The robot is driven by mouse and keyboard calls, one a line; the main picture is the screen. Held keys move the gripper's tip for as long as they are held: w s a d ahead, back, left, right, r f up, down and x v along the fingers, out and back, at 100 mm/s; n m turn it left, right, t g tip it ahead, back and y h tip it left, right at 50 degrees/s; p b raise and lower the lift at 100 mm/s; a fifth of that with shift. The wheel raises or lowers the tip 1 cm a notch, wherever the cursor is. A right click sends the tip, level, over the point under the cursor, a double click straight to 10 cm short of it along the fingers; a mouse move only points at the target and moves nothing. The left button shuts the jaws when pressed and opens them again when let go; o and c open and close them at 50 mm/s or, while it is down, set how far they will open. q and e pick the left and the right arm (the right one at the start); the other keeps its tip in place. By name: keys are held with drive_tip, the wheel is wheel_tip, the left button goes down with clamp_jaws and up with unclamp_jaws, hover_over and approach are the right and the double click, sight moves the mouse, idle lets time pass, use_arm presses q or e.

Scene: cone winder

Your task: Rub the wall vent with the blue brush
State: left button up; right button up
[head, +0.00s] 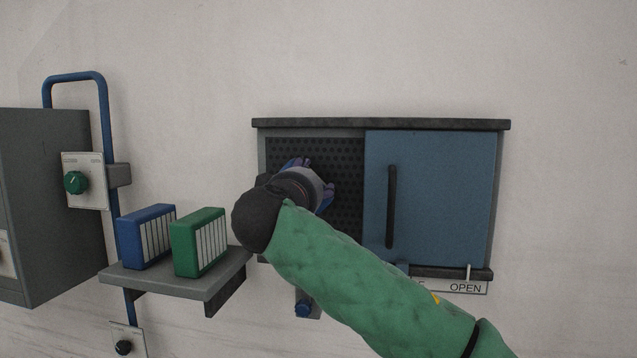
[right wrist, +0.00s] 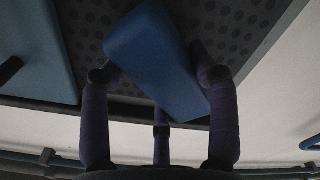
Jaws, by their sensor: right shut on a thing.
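The wall vent (head: 345,160) is a dark perforated panel in a framed recess on the wall. My right gripper (head: 312,180) is in front of its left half, and the hand and forearm hide part of it. In the right wrist view, my right gripper is shut on the blue brush (right wrist: 155,60), a blue block held between its fingers. The brush lies over the perforated vent (right wrist: 85,30); whether it touches the surface I cannot tell. In the head view the hand mostly hides the brush. My left gripper is not in view.
A blue sliding door (head: 440,190) with a dark handle covers the right of the recess; an "OPEN" label is below it. At left, a grey shelf (head: 190,282) carries a blue block (head: 147,236) and a green block (head: 199,242). A grey cabinet (head: 50,200) and blue pipe stand further left.

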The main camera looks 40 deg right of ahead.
drive_tip(key=w+a+p, duration=0.1)
drive_tip(key=w+a, duration=0.3)
drive_tip(key=shift+w, duration=0.4)
idle(0.4)
drive_tip(key=shift+s+a, duration=0.1)
drive_tip(key=shift+b+v, duration=0.8)
drive_tip(key=shift+v, duration=2.15)
drive_tip(key=v, duration=0.3)
drive_tip(key=shift+b, duration=0.4)
